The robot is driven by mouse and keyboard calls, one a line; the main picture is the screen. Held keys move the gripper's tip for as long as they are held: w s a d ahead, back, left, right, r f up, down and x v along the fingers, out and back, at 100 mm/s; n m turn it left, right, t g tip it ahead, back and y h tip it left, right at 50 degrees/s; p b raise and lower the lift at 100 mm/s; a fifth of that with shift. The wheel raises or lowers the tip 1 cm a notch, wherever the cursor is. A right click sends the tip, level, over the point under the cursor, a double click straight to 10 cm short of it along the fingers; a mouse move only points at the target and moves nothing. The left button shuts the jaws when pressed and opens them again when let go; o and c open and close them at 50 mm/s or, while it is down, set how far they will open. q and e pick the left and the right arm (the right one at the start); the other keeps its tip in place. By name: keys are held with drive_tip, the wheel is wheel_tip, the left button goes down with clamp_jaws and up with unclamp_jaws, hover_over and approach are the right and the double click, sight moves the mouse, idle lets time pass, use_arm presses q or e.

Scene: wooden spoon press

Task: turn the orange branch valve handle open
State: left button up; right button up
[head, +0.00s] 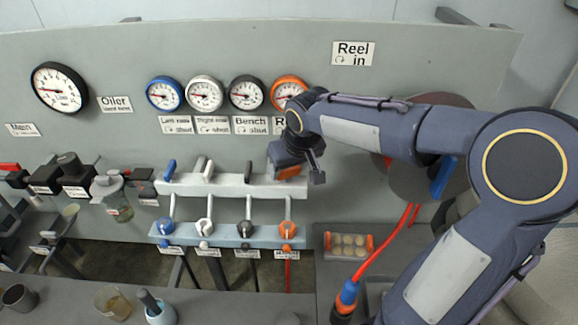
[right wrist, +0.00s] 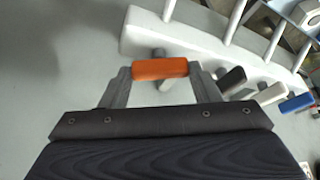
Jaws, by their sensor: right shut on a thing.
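The orange branch valve handle (head: 289,172) is at the right end of the white manifold (head: 225,186), partly hidden by my right gripper. It lies slanted, close to level, while the blue (head: 170,170), white (head: 208,170) and black (head: 249,169) handles beside it stand nearer upright. My right gripper (head: 290,165) is at the orange handle. In the right wrist view the orange handle (right wrist: 160,68) spans the gap between the two grey fingers, and the gripper is shut on it. My left gripper is not in view.
An orange-rimmed gauge (head: 289,91) is above the valve, its label partly covered by my arm. A pale blue rail (head: 228,236) with round fittings runs below. A hose reel (head: 412,183) with a red hose (head: 388,246) stands right. Cups (head: 113,302) stand on the front bench.

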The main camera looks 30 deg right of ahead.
drive_tip(key=n+y, duration=0.1)
drive_tip(key=n, duration=0.1)
drive_tip(key=shift+d+n, duration=0.15)
drive_tip(key=shift+n, duration=0.25)
drive_tip(key=n+y, duration=0.1)
drive_tip(key=n, duration=0.1)
drive_tip(key=shift+n, duration=0.4)
drive_tip(key=n+g+y, duration=0.1)
drive_tip(key=n, duration=0.2)
drive_tip(key=shift+w+d+b, duration=0.1)
drive_tip(key=shift+d+b, duration=0.05)
drive_tip(key=shift+b, duration=0.2)
drive_tip(key=shift+n+g+y, duration=0.6)
drive_tip(key=shift+n+y, duration=0.1)
drive_tip(key=shift+n, duration=1.2)
drive_tip(key=o, duration=1)
drive_tip(key=v, duration=0.8)
drive_tip(key=shift+b, duration=0.3)
